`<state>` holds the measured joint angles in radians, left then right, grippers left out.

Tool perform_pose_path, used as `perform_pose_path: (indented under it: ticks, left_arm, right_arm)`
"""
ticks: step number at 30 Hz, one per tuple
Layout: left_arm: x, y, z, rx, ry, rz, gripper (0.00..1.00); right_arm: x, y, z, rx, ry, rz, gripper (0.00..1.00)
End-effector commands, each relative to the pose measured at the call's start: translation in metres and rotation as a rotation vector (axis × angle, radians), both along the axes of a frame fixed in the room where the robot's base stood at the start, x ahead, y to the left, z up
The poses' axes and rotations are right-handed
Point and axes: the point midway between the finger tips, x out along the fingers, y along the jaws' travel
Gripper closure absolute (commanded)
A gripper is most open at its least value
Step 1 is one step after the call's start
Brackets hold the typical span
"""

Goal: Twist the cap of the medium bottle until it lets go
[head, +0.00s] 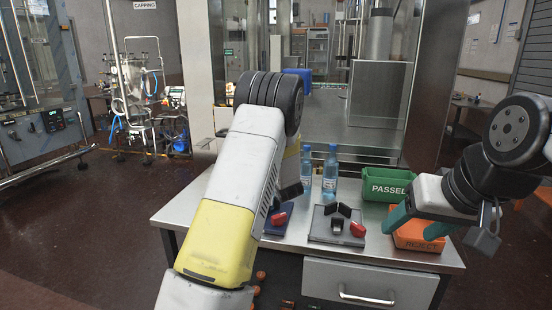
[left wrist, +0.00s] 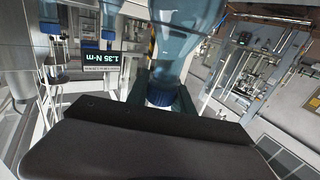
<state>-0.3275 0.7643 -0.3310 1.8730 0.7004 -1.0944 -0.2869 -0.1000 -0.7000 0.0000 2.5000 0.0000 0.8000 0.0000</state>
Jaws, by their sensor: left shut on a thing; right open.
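In the left wrist view, a blue translucent bottle (left wrist: 180,50) has its blue cap (left wrist: 163,98) between the dark green fingers of my left gripper (left wrist: 160,94). My left gripper is shut on this cap. The cap still appears to meet the bottle's neck; I cannot tell whether it has turned. In the head view, my left arm hides this gripper and the held bottle. Two other blue-capped bottles (head: 306,165) (head: 330,172) stand upright on the table right of my arm. My right gripper (head: 412,226) is open and empty, above the orange bin.
A display (left wrist: 118,63) reads 1.35 N·m, upside down. On the table (head: 200,212) are a grey plate (head: 322,226) with black blocks and a red part (head: 357,229), a green PASSED bin (head: 386,186) and an orange REJECT bin (head: 418,243). The table's left front is clear.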

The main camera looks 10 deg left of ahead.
Motion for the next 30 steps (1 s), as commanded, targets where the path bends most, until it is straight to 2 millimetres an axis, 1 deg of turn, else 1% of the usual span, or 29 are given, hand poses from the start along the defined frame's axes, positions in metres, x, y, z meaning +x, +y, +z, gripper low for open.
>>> perform_pose_path:
  ticks: [8,20,21,24,30]
  left_arm:
    - [-0.0007,0.0012,-0.0001,0.0,-0.001,0.065,1.0]
    - [-0.0008,0.0017,0.0003,0.0,-0.001,0.072,1.0]
    - [-0.0007,0.0018,0.0003,0.0,-0.001,0.072,0.68]
    - [-0.0008,0.0019,0.0004,0.0,-0.001,0.072,0.5]
    - [-0.0009,0.0021,0.0004,0.0,-0.001,0.072,0.5]
  right_arm:
    - [0.0,0.0,0.0,0.0,0.0,0.0,0.39]
    - [0.0,0.0,0.0,0.0,0.0,0.0,0.39]
    - [0.0,0.0,0.0,0.0,0.0,0.0,0.39]
    - [0.0,0.0,0.0,0.0,0.0,0.0,0.39]
    - [0.0,0.0,0.0,0.0,0.0,0.0,0.39]
